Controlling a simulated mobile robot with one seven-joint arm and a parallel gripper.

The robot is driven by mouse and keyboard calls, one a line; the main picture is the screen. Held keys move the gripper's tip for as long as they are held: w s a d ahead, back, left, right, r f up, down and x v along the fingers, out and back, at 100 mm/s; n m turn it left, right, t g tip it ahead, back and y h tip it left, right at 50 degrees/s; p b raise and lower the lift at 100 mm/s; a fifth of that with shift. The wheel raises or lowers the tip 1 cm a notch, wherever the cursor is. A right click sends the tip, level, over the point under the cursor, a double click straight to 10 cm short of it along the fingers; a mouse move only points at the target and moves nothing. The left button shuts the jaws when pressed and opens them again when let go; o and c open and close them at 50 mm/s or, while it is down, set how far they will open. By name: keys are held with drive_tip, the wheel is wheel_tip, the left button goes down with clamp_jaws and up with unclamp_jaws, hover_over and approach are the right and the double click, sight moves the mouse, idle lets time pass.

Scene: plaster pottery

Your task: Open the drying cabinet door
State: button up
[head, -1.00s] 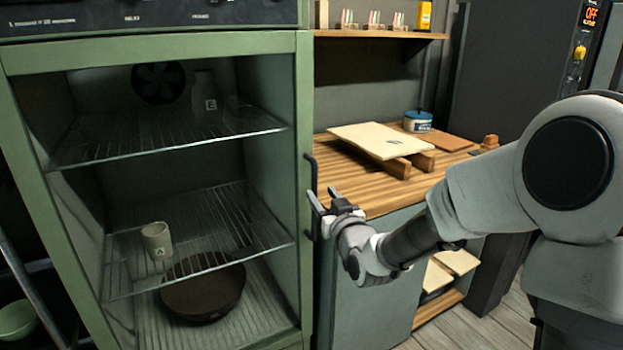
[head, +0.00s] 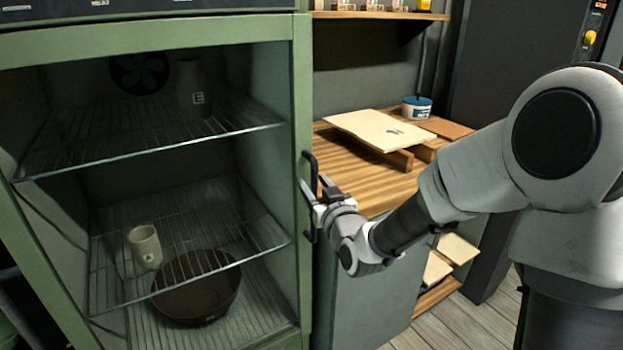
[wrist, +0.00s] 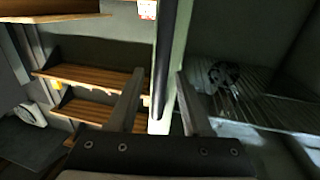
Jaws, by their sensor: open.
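The drying cabinet door (head: 301,110) is a green frame with a see-through front. It appears closed, flush with the cabinet. Its handle (head: 309,165) is a dark upright bar on the right edge of the frame. My gripper (head: 313,192) is open at the handle's middle, reaching in from the right. In the wrist view, the handle (wrist: 163,55) runs upright between the two spread fingers of my gripper (wrist: 158,88). Clear gaps show on both sides. I cannot tell whether a finger touches it.
Inside the cabinet are wire shelves, a small cup (head: 145,246), a dark bowl (head: 196,290) and a vase (head: 192,88). A wooden counter (head: 350,170) with boards and a blue jar (head: 416,107) stands right of the door. Floor (head: 462,327) shows at the lower right.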

drive_tip(key=shift+w, duration=0.15)
clamp_jaws()
idle(0.4)
idle(1.1)
